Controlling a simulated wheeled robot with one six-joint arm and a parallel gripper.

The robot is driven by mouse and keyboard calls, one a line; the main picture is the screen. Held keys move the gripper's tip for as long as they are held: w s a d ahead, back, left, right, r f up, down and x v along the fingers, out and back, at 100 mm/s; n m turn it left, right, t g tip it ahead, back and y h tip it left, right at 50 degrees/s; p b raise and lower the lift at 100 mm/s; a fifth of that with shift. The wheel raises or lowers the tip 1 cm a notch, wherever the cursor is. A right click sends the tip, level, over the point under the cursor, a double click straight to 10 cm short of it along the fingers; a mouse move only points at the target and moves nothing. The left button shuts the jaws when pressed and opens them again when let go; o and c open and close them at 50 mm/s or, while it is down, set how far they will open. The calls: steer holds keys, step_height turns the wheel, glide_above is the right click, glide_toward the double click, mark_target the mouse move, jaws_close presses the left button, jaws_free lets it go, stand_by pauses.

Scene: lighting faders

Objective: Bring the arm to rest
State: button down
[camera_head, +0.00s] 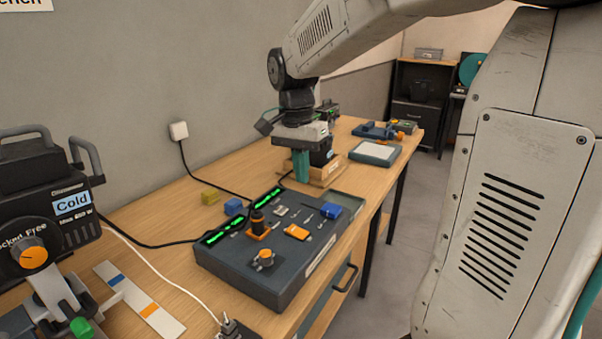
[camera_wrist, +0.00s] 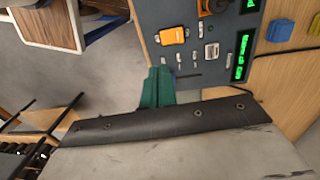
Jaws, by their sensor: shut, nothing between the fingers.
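My gripper (camera_head: 301,166) hangs from my arm over the workbench, past the far end of the dark control console (camera_head: 235,262). Its teal fingers are together, point downward and hold nothing. In the wrist view my gripper (camera_wrist: 157,88) shows the same teal fingers closed beside the console (camera_wrist: 187,14).
A wooden tray (camera_head: 325,178) stands just behind and below my gripper. A pad-like tray (camera_head: 375,152) lies further back. Yellow (camera_head: 210,197) and blue (camera_head: 233,206) blocks lie near the wall.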

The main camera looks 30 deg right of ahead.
stand_by(0.3)
steer(key=s+a+n, duration=0.2)
steer(key=s+n, duration=0.2)
steer(key=s, duration=0.3)
steer(key=s+a+n+t, duration=0.1)
steer(key=s+a+n, duration=0.2)
steer(key=s, duration=0.4)
steer(key=s+a+f+n+t, duration=0.1)
steer(key=s+a+n, duration=0.1)
steer(key=s+n, duration=0.4)
steer(key=shift+s+a, duration=0.4)
steer(key=shift+s, duration=0.4)
